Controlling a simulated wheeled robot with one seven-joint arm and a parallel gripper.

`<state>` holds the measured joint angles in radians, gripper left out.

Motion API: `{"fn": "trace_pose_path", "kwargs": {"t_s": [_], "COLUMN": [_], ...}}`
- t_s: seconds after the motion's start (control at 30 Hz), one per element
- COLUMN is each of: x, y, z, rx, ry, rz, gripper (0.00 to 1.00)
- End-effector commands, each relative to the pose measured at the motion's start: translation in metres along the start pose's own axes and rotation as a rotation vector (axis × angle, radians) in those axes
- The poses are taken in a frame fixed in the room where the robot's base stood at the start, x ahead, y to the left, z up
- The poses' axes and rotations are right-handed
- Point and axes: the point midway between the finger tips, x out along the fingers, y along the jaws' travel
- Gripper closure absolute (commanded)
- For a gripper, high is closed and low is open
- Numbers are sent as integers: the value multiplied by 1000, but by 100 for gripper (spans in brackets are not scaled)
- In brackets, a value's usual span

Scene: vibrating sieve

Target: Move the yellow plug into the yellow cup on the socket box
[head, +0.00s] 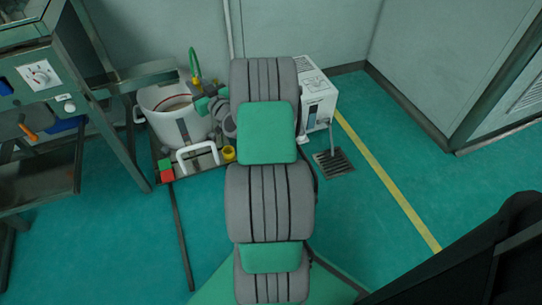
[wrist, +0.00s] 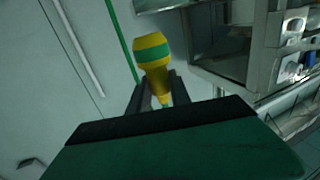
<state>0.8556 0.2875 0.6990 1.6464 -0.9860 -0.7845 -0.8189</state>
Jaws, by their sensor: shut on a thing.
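My gripper (wrist: 158,85) is shut on the yellow plug (wrist: 152,52), which has a green band around it. The plug shows between the two dark fingers in the wrist view. In the head view a small yellow piece (head: 196,82) shows at the end of a green hose, close to my gripper by the white pot; my wrist partly covers this spot. A yellow cup (head: 229,153) stands low, close to the left side of my arm, below and right of the gripper. I cannot clearly make out the socket box around it.
A white pot (head: 172,124) stands on a dark base, with a white handle frame (head: 198,157) in front. Green and red blocks (head: 166,171) sit at the base's left corner. A white machine (head: 316,97) is right of my arm. A metal bench (head: 45,170) is left.

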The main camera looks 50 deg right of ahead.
Motion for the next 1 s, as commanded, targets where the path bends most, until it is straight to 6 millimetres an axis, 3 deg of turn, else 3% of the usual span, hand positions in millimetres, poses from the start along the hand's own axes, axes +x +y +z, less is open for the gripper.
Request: {"fn": "trace_pose_path", "kwargs": {"t_s": [0.03, 0.2, 0.4, 0.5, 0.6, 0.7, 1.0], "x": [0, -21, -80, -110, -131, -140, -106], "y": [25, 96, 144, 153, 156, 158, 201], "z": [34, 140, 259, 302, 327, 340, 373], "rx": [8, 8, 7, 4, 1, 1, -4], "ry": [-11, -12, -10, -8, -5, -3, 0], "rz": [55, 251, 467, 550, 603, 626, 627], "gripper": [100, 100, 100, 100, 100, 100, 100]}}
